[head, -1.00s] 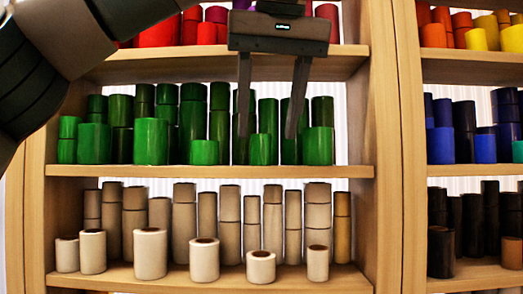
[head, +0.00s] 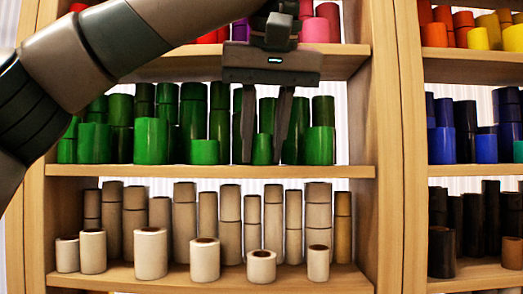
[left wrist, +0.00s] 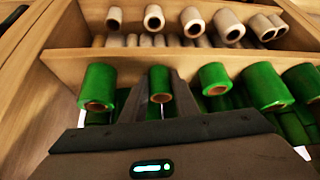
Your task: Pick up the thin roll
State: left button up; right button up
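A thin green roll (head: 262,149) stands upright at the front of the middle shelf, between wider green rolls. My left gripper (head: 262,158) has come down over it from above, with one finger on each side. In the left wrist view the thin roll (left wrist: 160,82) is between the two fingertips (left wrist: 160,92), with its open end facing the camera. The fingers are apart, and narrow gaps seem to remain beside the roll. My right gripper is not in view.
Wider green rolls stand close on the left (head: 204,152) and right (head: 319,146), with taller green rolls behind. Beige rolls (head: 204,260) fill the lower shelf (head: 120,280). A wooden upright (head: 385,150) bounds the right side.

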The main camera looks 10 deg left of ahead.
pick_arm(q)
jog(key=c, duration=0.4)
jog(key=shift+c, duration=0.2)
jog(key=shift+s+r, duration=0.1)
jog(key=shift+s+d+r, duration=0.25)
jog(key=shift+s+r, duration=0.1)
jog(key=shift+r, duration=0.05)
jog(key=s+d+r, duration=0.2)
jog(key=s+r, duration=0.1)
jog(key=s, duration=0.3)
jog(key=s+d+r, duration=0.3)
jog(key=s+r, duration=0.1)
jog(key=s, duration=0.2)
